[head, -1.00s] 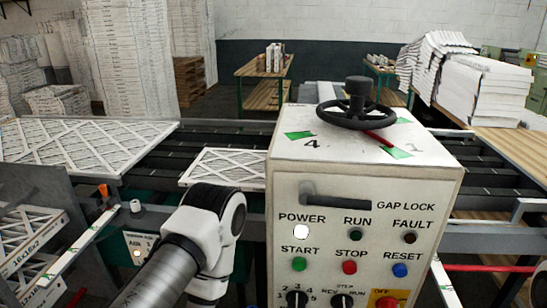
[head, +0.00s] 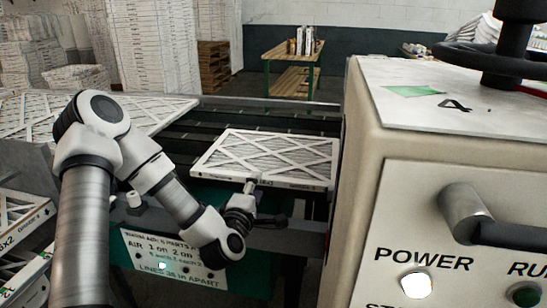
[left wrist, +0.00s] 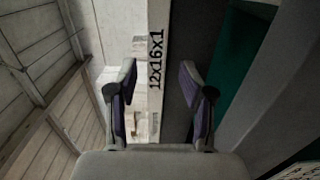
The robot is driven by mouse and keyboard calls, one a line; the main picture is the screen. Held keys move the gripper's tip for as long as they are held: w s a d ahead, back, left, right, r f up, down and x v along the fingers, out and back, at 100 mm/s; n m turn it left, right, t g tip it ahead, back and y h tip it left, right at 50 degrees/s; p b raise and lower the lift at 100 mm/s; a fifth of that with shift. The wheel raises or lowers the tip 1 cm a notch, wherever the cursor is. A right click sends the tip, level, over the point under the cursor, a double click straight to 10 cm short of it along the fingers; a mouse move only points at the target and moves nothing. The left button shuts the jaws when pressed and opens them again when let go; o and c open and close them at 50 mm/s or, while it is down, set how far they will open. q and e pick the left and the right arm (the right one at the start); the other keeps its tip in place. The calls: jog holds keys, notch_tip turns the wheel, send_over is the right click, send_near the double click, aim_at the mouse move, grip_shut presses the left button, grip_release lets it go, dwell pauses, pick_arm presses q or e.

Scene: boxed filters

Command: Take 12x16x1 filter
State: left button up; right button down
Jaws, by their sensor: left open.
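A white-framed filter with a crossed lattice (head: 290,146) lies flat on the dark conveyor, left of the control box. In the left wrist view its narrow edge (left wrist: 154,62) reads "12x16x1". My left gripper (head: 252,186) is at the near edge of this filter. In the left wrist view the open fingers (left wrist: 159,84) stand on either side of the labelled edge, with nothing clamped. I cannot tell how far the edge reaches between them. My right gripper is not in view.
A control box (head: 440,150) with a handle and handwheel stands close on the right. A larger filter (head: 150,112) lies on the conveyor at left. Other filters (head: 20,225) sit in a rack at lower left. A sign panel (head: 170,262) hangs below the conveyor.

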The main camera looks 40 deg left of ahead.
pick_arm(q)
jog(key=x, duration=0.2)
jog(key=p+x, duration=0.1)
jog(key=x, duration=0.2)
jog(key=shift+d+r, duration=0.1)
jog(key=shift+r, duration=0.1)
jog(key=shift+w, duration=0.15)
jog(key=shift+c, duration=1.3)
grip_shut()
